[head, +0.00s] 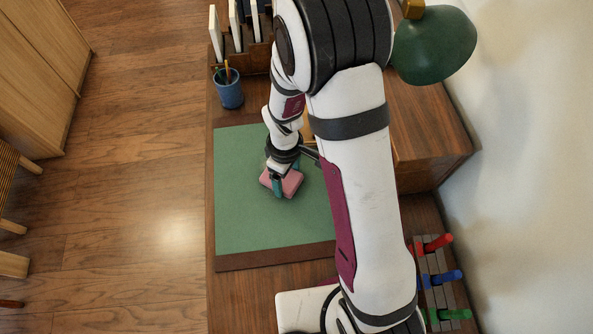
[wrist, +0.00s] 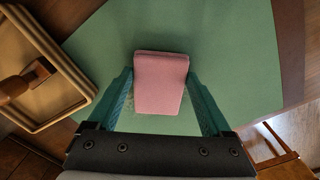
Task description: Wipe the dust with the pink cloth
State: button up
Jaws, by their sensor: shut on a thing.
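The pink cloth (head: 290,184) is a folded block on the green desk mat (head: 250,225). It also shows in the wrist view (wrist: 160,82), between the two teal fingers. My gripper (head: 281,180) is shut on the cloth, with a finger on each side of it. The cloth is at or just above the mat; I cannot tell if it presses on it. My arm hides the right part of the mat in the head view.
A blue pen cup (head: 229,92) stands behind the mat, near upright books (head: 236,25). A green lamp (head: 435,45) is at the back right. Red, blue and green-handled tools (head: 442,279) sit in a rack at the right. The mat's left and front parts are clear.

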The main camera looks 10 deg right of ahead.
aim_at(268, 181)
jog(key=shift+a+f, duration=0.1)
jog(key=shift+a, duration=2.25)
jog(key=shift+r, duration=3.05)
notch_tip(268, 181, up, 3)
